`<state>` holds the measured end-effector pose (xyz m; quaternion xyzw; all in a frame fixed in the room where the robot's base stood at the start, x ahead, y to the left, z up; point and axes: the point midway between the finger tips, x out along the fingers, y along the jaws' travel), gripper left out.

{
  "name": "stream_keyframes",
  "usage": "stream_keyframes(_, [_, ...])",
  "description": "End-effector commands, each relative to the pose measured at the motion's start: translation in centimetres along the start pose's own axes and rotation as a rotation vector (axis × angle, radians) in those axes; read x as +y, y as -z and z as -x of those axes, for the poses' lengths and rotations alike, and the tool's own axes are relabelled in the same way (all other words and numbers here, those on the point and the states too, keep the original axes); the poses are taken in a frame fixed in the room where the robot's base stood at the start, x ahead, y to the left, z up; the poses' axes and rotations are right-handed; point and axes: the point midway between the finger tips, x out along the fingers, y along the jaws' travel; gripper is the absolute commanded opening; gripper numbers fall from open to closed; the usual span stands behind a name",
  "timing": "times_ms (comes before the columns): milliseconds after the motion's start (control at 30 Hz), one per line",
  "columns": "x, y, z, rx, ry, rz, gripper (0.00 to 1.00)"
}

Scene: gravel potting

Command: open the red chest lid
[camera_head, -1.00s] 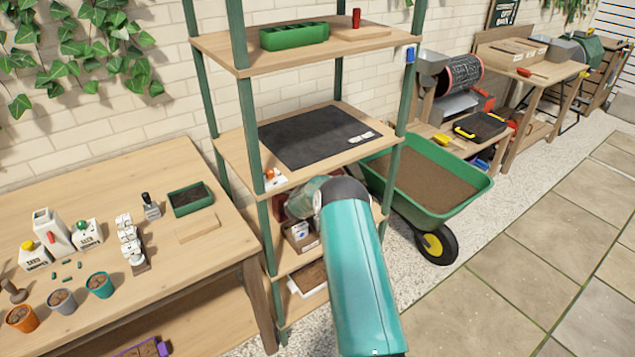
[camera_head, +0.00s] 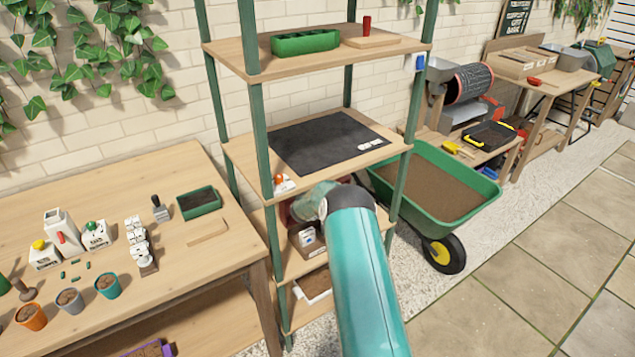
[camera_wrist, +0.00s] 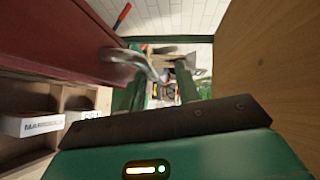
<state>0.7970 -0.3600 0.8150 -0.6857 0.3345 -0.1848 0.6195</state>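The red chest (camera_wrist: 60,35) fills the upper left of the wrist view as a dark red wall. A grey curved piece (camera_wrist: 138,62), perhaps its handle, stands out from it in front of my fingers. My gripper (camera_wrist: 158,88) has its two green fingers apart with a gap between them. The grey piece overlaps the gap; I cannot tell whether it is between the fingers or beyond them. In the head view a bit of the red chest (camera_head: 288,214) shows on the shelf below the black mat; my arm hides the rest and the gripper.
Green posts and wooden boards of the shelf rack (camera_head: 240,160) surround my arm closely. A wooden board (camera_wrist: 265,70) lies close on the right in the wrist view. White labelled boxes (camera_wrist: 30,125) sit at left. A green wheelbarrow (camera_head: 440,190) stands right of the rack.

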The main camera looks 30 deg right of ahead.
Motion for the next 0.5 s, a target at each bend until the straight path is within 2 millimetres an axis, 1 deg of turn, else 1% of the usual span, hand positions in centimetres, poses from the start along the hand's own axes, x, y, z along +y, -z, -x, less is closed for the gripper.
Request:
stream_keyframes(300, [0.3,0.0,0.3,0.0,-0.005,0.001,0.33])
stream_keyframes(367, [0.3,0.0,0.7,-0.001,-0.006,0.001,0.33])
stream_keyframes(500, [0.3,0.0,2.3,-0.002,-0.007,0.002,0.33])
